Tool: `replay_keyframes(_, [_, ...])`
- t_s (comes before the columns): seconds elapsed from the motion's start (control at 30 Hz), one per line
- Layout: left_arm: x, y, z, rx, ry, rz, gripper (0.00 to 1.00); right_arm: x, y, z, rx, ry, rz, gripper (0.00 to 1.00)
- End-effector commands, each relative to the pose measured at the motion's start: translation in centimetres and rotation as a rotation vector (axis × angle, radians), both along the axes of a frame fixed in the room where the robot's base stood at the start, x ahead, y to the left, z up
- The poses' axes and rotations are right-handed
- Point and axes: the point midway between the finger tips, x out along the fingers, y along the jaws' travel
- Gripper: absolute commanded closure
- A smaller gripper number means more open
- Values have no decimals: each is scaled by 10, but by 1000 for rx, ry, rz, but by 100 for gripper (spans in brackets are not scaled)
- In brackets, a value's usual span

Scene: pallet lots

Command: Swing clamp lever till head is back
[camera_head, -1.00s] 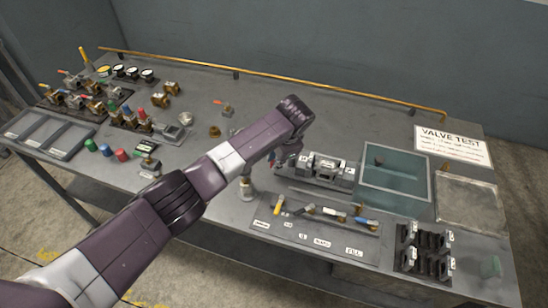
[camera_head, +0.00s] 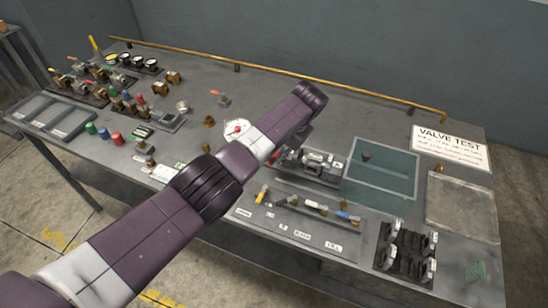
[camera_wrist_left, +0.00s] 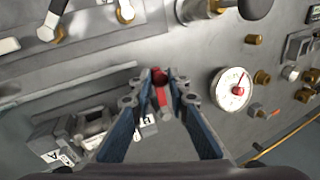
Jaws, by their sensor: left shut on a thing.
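The clamp fixture (camera_head: 318,166) is a grey metal block with A and B tags, on the bench right of my left wrist. In the left wrist view, the fixture (camera_wrist_left: 92,128) lies at lower left, partly covered by my finger. My left gripper (camera_wrist_left: 160,92) is shut on a red-gripped lever (camera_wrist_left: 160,76), held between its two blue-grey fingers. In the head view my arm hides most of the gripper; only a little red and dark blue shows beside the fixture's left end. The clamp head cannot be told apart clearly. My right gripper is not in view.
A white dial gauge (camera_head: 237,129) stands left of my forearm. A panel of coloured-handled valves (camera_head: 300,222) lies in front. A brass rail (camera_head: 240,67) runs along the back. The bench is open behind my wrist.

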Motion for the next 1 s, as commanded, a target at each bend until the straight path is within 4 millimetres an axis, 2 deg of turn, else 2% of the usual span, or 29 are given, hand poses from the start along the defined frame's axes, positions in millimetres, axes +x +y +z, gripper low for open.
replay_keyframes(0.13, [2,-3,4,-4,-9,3,100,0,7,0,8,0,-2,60])
replay_keyframes(0.4, [2,-3,4,-4,-8,2,100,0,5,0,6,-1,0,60])
replay_keyframes(0.43, [2,-3,4,-4,-9,2,82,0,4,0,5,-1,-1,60])
replay_keyframes(0.57, [2,-2,4,-4,-7,2,68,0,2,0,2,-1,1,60])
replay_keyframes(0.87, [1,-1,2,-2,-3,4,66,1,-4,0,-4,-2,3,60])
replay_keyframes(1.0, [0,-5,12,-3,-4,2,66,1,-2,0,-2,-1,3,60])
